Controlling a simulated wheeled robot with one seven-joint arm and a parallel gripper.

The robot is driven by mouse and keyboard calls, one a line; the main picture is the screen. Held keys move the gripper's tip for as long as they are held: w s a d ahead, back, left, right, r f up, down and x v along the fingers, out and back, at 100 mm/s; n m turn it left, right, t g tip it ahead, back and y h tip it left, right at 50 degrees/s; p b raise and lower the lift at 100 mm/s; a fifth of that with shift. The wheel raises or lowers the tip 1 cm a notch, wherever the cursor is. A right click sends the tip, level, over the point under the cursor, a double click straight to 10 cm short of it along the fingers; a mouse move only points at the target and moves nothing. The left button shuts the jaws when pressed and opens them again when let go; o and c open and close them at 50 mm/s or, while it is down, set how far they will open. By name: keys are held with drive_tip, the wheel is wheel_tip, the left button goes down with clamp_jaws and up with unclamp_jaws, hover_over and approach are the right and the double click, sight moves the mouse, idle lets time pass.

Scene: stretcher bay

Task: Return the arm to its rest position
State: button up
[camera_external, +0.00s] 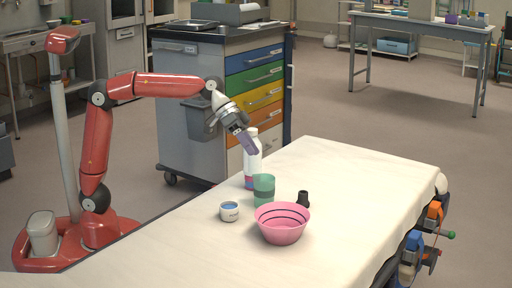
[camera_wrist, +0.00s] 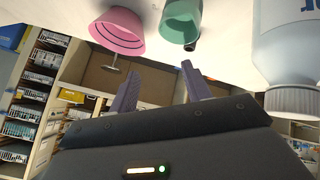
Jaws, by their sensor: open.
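My gripper (camera_external: 247,143) is at the end of my red arm, above the far left side of the stretcher and close to a white bottle (camera_external: 252,160). In the wrist view my gripper (camera_wrist: 158,84) shows two fingers spread apart with nothing between them. The bottle (camera_wrist: 290,50) stands at the right of that view, apart from the fingers. In the outside view the fingers overlap the bottle's upper part, and I cannot tell the exact gap there.
The white-covered stretcher (camera_external: 330,190) carries a pink bowl (camera_external: 282,226), a green cup (camera_external: 264,188), a small white jar (camera_external: 229,212) and a small black item (camera_external: 303,198). A cart with coloured drawers (camera_external: 254,80) stands behind. The stretcher's right part is clear.

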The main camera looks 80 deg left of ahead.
drive_tip(key=s+a+f+n+y, duration=0.1)
drive_tip(key=s+a+f, duration=0.3)
drive_tip(key=s, duration=0.5)
drive_tip(key=s+a+f+n+y, duration=0.1)
drive_tip(key=s+a+f+y, duration=0.2)
drive_tip(key=s+a+f, duration=0.2)
drive_tip(key=s+a+f+n+y, duration=0.1)
drive_tip(key=s+a+f, duration=0.3)
drive_tip(key=s+a, duration=0.6)
drive_tip(key=s+y, duration=0.1)
drive_tip(key=s, duration=0.4)
drive_tip(key=shift+s+f, duration=0.25)
drive_tip(key=shift+f, duration=0.15)
